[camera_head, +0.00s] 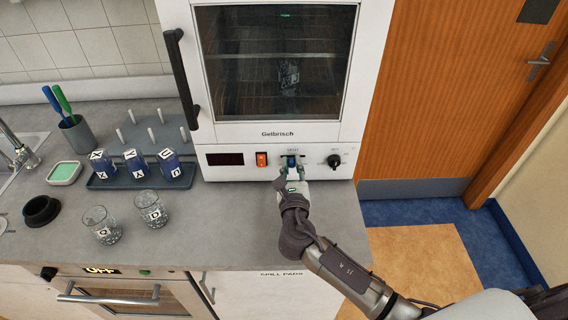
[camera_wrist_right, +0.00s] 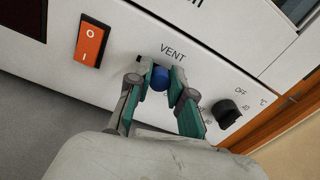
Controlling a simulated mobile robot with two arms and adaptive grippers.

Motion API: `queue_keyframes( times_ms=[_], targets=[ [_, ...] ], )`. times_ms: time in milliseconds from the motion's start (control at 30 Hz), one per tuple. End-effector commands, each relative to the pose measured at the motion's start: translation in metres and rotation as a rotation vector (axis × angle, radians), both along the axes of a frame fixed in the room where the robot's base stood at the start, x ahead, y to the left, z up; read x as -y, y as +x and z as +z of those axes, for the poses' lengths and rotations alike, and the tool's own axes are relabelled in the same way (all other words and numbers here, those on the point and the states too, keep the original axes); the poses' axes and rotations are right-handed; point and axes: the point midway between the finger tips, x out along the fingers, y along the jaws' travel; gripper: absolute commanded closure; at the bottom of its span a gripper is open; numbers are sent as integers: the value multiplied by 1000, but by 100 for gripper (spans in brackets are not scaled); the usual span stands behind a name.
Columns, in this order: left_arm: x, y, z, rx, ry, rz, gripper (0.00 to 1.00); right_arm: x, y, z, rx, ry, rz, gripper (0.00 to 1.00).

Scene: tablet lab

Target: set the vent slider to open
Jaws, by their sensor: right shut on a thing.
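The vent slider is a small blue knob (camera_wrist_right: 160,78) under the label VENT on the white front panel (camera_head: 220,172) of the oven (camera_head: 275,130). In the head view the blue knob (camera_head: 291,161) shows just beyond my gripper. My right gripper (camera_head: 289,170) is at the panel, its fingers on both sides of the knob. In the right wrist view the gripper (camera_wrist_right: 162,85) is shut on the knob. The fingers hide most of the slot and the lower marks, so the slider's position cannot be read. My left gripper is not in view.
An orange rocker switch (camera_head: 261,159) is left of the slider and a black dial (camera_head: 333,161) is right of it. The counter before the oven (camera_head: 225,215) is clear.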

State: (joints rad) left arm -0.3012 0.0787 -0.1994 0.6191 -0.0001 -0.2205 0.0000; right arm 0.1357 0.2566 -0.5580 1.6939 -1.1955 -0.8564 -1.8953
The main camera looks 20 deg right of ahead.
Motion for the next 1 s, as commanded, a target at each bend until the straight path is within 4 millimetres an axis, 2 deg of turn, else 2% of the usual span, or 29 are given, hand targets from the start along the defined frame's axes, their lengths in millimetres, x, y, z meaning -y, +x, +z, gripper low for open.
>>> queue_keyframes(
  times_ms=[33, 167, 467, 500, 633, 1000],
  targets=[
    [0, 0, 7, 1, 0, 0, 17, 11, -4, 1, -5, -7, -4, 100],
    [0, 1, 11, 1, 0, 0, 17, 26, -8, 1, -4, -5, -2, 100],
    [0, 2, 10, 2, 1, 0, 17, 30, -9, -1, -4, -3, -6, 100],
    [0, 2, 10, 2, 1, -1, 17, 30, -9, -1, -4, -3, -6, 74],
    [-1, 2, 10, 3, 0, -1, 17, 29, -9, 0, -3, -3, -5, 54],
    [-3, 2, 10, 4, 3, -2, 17, 26, -14, -1, -4, -2, -1, 54]
  ],
)
